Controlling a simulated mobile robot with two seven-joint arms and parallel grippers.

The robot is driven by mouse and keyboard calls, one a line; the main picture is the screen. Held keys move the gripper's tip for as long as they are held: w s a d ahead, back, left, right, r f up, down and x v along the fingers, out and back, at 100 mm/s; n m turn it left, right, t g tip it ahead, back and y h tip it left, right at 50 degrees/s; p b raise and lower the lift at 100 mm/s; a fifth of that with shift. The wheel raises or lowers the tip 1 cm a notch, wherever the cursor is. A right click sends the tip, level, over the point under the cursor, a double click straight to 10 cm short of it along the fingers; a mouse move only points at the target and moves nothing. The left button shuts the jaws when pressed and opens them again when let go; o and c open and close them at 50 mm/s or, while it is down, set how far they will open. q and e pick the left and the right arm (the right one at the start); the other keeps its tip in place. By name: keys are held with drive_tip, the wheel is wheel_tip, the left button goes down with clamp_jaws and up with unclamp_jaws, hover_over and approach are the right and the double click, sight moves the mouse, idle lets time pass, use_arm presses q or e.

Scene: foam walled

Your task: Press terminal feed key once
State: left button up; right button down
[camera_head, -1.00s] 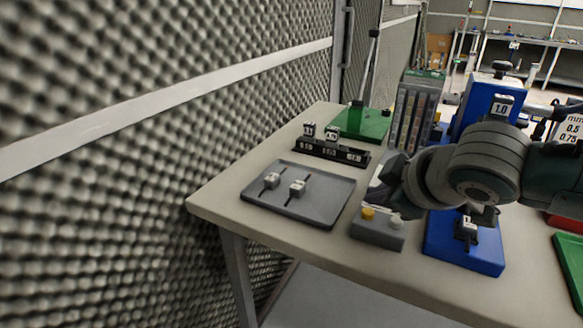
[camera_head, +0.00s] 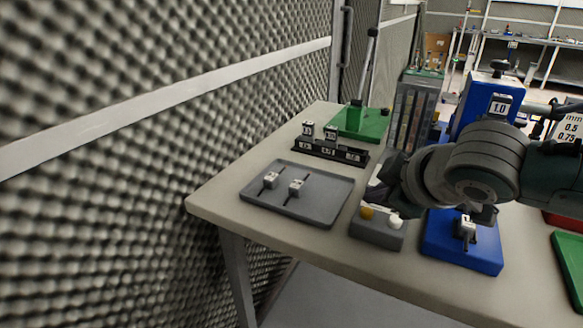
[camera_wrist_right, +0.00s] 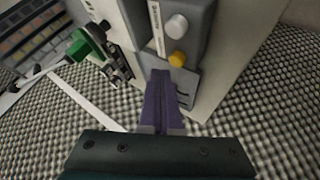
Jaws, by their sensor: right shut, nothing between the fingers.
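A small grey box (camera_head: 377,235) stands near the table's front edge, with a yellow button (camera_head: 366,213) and a white button (camera_head: 395,223) on top. In the right wrist view the yellow button (camera_wrist_right: 177,59) and the white button (camera_wrist_right: 176,26) sit in line on the box, beside a printed label. My right gripper (camera_head: 388,203) is low over the box, close to the buttons; its fingertips are partly hidden in the head view. In the wrist view its purple fingers (camera_wrist_right: 160,74) are together and empty, their tips just beside the yellow button. Contact cannot be told. My left gripper is out of view.
A grey tray (camera_head: 325,212) with small terminals lies left of the box. Behind it stand a black rack (camera_head: 330,151) and a green base (camera_head: 372,127). A blue press (camera_head: 470,255) stands right. A foam wall is at the left.

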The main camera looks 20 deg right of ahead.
drive_tip(key=shift+f, duration=0.15)
drive_tip(key=shift+f, duration=0.3)
drive_tip(key=shift+f+b, duration=0.45)
drive_tip(key=shift+f, duration=0.1)
idle(0.6)
drive_tip(key=shift+r, duration=0.1)
drive_tip(key=shift+r+p, duration=0.9)
drive_tip(key=shift+p, duration=0.25)
